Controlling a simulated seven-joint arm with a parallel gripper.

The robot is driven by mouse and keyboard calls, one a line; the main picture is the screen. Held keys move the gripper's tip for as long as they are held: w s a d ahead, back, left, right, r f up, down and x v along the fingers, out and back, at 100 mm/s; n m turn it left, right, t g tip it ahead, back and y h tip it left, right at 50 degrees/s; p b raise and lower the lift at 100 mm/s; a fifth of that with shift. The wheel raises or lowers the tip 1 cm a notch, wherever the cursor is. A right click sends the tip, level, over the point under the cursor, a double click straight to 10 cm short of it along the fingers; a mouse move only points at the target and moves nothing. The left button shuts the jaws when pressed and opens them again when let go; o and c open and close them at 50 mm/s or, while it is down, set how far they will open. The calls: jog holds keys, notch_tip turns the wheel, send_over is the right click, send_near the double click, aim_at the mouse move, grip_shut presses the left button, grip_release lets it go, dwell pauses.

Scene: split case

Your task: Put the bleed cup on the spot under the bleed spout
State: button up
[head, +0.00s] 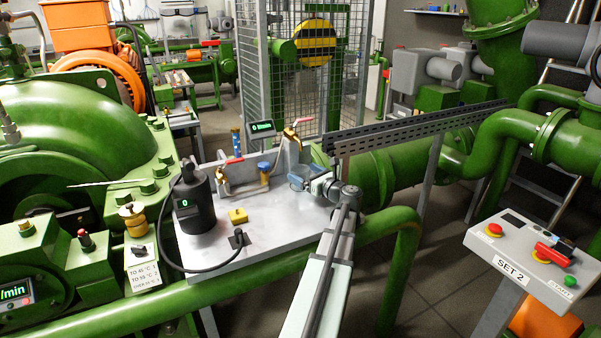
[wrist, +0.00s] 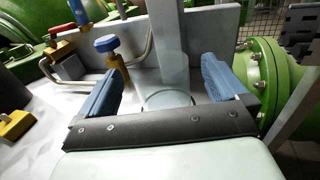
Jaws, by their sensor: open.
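The clear bleed cup (head: 299,171) stands on the grey metal plate near its back right, in front of an upright bracket. In the wrist view a pale round rim (wrist: 167,98), seemingly the cup's, shows between the fingers, with a gap on each side. My gripper (head: 308,185) is open at the plate's right side; its blue-padded fingers (wrist: 163,82) hold nothing. A brass tap with a red lever (head: 293,134) rises above the cup. Another red-lever tap (head: 223,177) stands further left. I cannot tell a marked spot under either spout.
A blue-knobbed brass valve (head: 264,172) stands left of the cup and close to the left finger in the wrist view (wrist: 107,46). Green pipework (head: 385,172) lies right of the plate.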

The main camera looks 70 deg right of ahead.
jog(key=v, duration=0.9)
jog(key=shift+s, duration=0.1)
